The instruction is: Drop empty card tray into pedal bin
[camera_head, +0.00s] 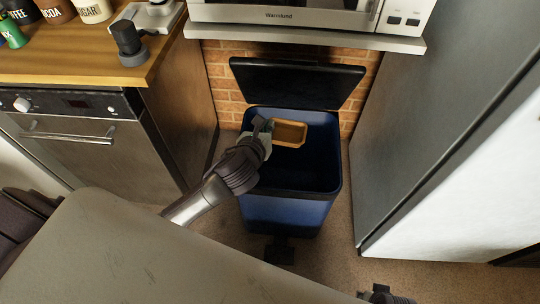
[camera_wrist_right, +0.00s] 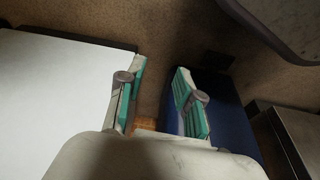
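The blue pedal bin (camera_head: 290,212) stands on the floor with its black lid (camera_head: 297,84) raised at the back. My left gripper (camera_head: 270,127) is over the bin's opening, shut on the near left end of the brown card tray (camera_head: 290,133). The tray is above the bin's dark inside, near the back rim, and looks empty. My right gripper (camera_wrist_right: 157,92) is open and empty in the right wrist view, with the blue bin (camera_wrist_right: 225,118) beyond its right finger. Only a small part of the right gripper shows at the bottom of the head view.
An oven under a wooden counter (camera_head: 70,62) stands left of the bin, and a grey and white cabinet (camera_head: 440,130) stands close on the right. A microwave (camera_head: 310,14) sits on a shelf above the lid.

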